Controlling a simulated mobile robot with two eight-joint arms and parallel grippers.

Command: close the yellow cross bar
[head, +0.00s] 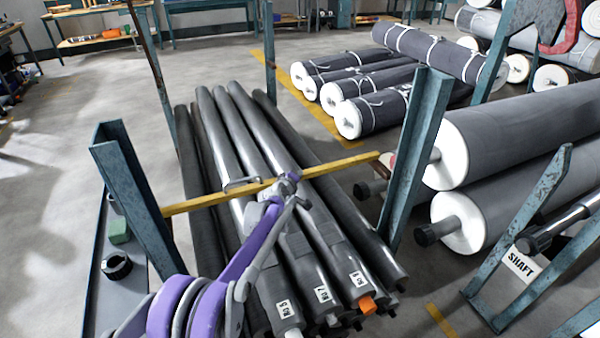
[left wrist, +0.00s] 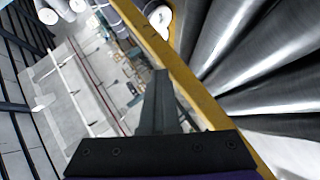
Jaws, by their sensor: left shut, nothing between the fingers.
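The yellow cross bar (head: 208,200) runs above the dark grey rolls (head: 232,130) in the head view. Its left end is at the left blue post (head: 130,185). Its right end is close to the right blue post (head: 412,150); I cannot tell whether it is seated there. My left gripper (head: 290,181) is shut and empty at the bar's middle, hiding a short stretch of it. In the left wrist view, the gripper's fingers (left wrist: 160,82) point up beside the bar (left wrist: 180,72), which slants past on their right; contact is unclear. My right gripper is out of view.
White-cored rolls (head: 520,130) are stacked on the right beside a SHAFT sign (head: 522,264). Wrapped rolls (head: 375,85) lie behind. A grey shelf (head: 112,290) holds a black ring and a green item at left. Open floor lies at the far left.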

